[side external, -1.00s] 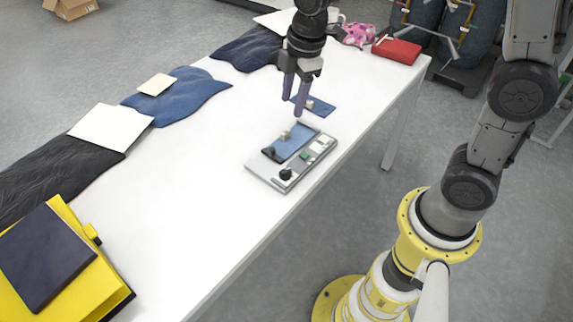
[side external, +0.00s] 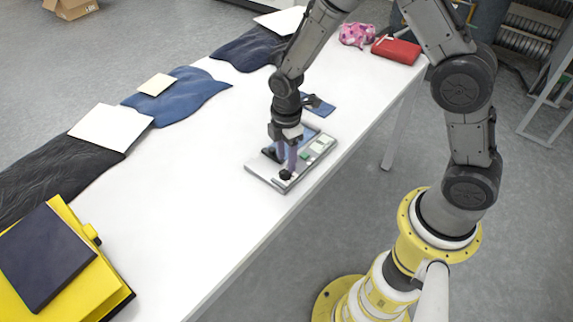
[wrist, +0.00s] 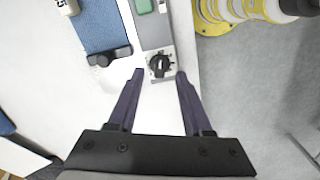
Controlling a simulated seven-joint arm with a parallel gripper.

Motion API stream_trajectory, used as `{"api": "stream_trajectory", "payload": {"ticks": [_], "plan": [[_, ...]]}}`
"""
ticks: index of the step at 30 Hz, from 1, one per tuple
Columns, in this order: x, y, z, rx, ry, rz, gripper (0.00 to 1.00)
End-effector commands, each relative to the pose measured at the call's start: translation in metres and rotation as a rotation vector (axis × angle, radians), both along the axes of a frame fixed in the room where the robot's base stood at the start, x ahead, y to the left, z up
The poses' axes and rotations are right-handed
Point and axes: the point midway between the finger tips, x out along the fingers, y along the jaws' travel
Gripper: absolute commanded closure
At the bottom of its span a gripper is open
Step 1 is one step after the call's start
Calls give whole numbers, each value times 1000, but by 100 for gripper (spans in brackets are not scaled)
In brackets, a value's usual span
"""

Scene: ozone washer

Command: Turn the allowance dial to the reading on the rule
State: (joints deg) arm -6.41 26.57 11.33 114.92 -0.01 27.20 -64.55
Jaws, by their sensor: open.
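The allowance dial is a black knob (side external: 286,174) at the near end of a grey device (side external: 264,181) on the white table. In the wrist view the dial (wrist: 160,66) sits on a light plate with marks around it, just beyond my fingertips. My gripper (side external: 287,160) is over the device with its purple fingers pointing down. In the wrist view my gripper (wrist: 159,72) is open and empty, one finger to each side of the dial's line. A blue strip (wrist: 101,27) with a black clamp-like piece (wrist: 109,55) lies beside the dial. The rule's reading is not legible.
A red case (side external: 397,51) is at the far end. The table in front of the device is clear.

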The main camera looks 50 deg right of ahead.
Motion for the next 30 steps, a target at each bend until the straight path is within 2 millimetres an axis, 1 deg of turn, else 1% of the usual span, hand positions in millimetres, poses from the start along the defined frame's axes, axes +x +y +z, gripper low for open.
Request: {"api": "stream_trajectory", "payload": {"ticks": [1,3,7,12,18,19,20,21,23,24,27,30], "plan": [[-1,0,-9,-1,4,0,50],[-1,0,-18,0,3,0,50],[0,0,-30,0,2,0,50],[0,0,-35,0,0,0,50],[0,0,-35,0,-1,0,50],[0,0,-35,0,-1,0,52],[0,0,-35,0,-1,0,57],[0,0,-35,0,-1,0,64],[0,0,-35,0,-1,0,75],[0,0,-35,0,-1,0,82],[0,0,-35,0,-1,0,100],[0,0,-35,0,-1,0,100]]}}
